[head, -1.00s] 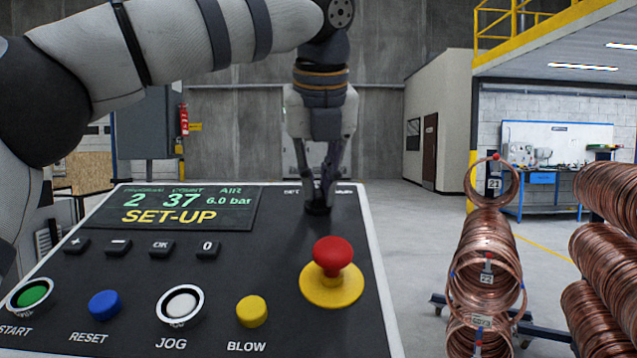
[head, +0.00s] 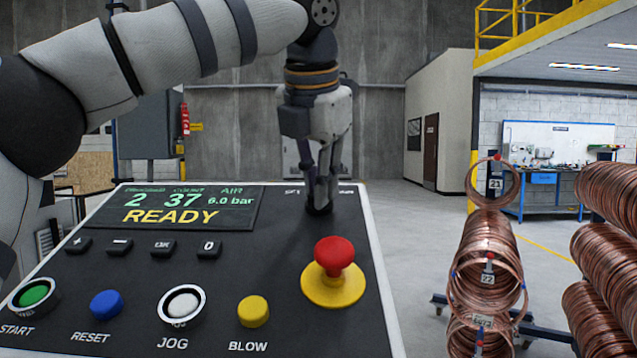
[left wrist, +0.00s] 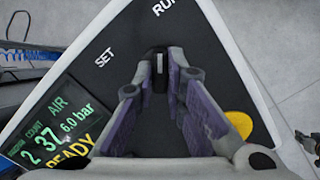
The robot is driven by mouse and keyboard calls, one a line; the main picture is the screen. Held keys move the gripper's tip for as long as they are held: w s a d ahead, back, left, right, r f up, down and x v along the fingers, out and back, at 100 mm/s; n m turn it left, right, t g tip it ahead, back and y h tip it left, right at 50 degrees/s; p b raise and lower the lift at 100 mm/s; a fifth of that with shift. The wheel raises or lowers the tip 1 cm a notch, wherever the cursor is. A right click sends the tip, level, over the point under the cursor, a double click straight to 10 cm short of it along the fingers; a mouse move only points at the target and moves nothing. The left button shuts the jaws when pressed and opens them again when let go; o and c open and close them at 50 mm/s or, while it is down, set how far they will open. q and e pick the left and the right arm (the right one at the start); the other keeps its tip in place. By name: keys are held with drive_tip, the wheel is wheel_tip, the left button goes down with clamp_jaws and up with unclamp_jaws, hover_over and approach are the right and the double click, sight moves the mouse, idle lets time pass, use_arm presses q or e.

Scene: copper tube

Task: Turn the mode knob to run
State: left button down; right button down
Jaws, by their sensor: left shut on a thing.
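The black mode knob (head: 319,209) stands at the upper right of the control panel (head: 130,260). My left gripper (head: 320,200) points down over it, with its fingers closed around it. In the left wrist view the knob (left wrist: 160,72) sits between the fingertips (left wrist: 160,82), and its white mark points up toward the partly cut-off RUN label (left wrist: 164,8). The SET label (left wrist: 104,57) lies to the left. The display (head: 170,208) reads READY. The fingers hide much of the knob and its labels in the head view. My right gripper is out of view.
A red emergency button (head: 334,256) on a yellow disc stands just in front of the knob. START, RESET, JOG and BLOW buttons line the panel's front. Copper coils (head: 487,265) hang to the right, apart from the panel.

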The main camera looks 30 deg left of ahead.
use_arm(q)
drive_tip(key=shift+r+m, duration=0.1)
drive_tip(key=shift+m, duration=0.5)
drive_tip(key=c, duration=1.6)
unclamp_jaws()
drive_tip(key=shift+c, duration=0.2)
drive_tip(key=v, duration=1.2)
